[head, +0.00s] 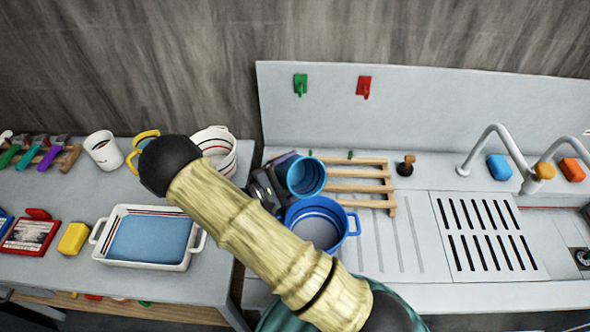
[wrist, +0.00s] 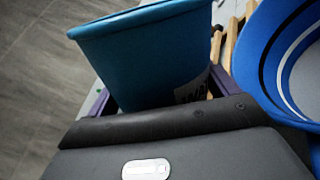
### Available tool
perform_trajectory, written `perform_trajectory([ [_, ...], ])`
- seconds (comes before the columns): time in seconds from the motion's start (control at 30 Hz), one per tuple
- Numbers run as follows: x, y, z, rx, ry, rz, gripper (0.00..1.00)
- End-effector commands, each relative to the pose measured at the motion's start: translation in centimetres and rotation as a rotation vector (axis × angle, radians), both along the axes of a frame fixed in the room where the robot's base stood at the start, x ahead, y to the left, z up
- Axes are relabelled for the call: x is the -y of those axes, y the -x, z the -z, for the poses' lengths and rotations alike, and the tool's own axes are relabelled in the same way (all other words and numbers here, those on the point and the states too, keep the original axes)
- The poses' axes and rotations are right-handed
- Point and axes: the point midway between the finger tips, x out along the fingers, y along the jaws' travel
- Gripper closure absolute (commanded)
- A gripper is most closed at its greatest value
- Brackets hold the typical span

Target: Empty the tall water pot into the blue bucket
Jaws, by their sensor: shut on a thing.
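The blue pot (head: 307,178) is in my gripper (head: 272,188), just above and behind the blue bucket (head: 350,229). Its open mouth shows in the head view; whether water is inside I cannot tell. In the wrist view the pot (wrist: 150,50) sits between the purple fingers of my gripper (wrist: 165,98), which are shut on it. The blue bucket (wrist: 258,65) is close beside it at the right edge of that view. In the head view the bucket stands on the counter, with a greyish inside. My arm hides part of its left side.
A wooden rack (head: 365,172) lies behind the bucket, with a dark stopper (head: 406,165) to its right. A drain grid (head: 480,235) and taps (head: 500,140) are further right. A white basin (head: 125,208) with blue contents and a white bucket (head: 222,140) stand on the left table.

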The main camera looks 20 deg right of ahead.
Motion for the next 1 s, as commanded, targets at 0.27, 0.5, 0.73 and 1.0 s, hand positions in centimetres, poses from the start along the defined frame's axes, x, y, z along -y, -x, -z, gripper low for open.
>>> perform_trajectory([
  [0.27, 0.0, 0.1, -0.1, -0.151, 0.035, 0.0, 0.52],
  [0.5, -0.1, -0.4, 1.6, -0.316, 0.072, 0.0, 0.52],
  [0.73, -0.3, -1.3, 2.6, -0.456, 0.105, 0.0, 0.52],
  [1.0, -0.5, -2.3, 4.0, -0.645, 0.148, 0.0, 0.52],
])
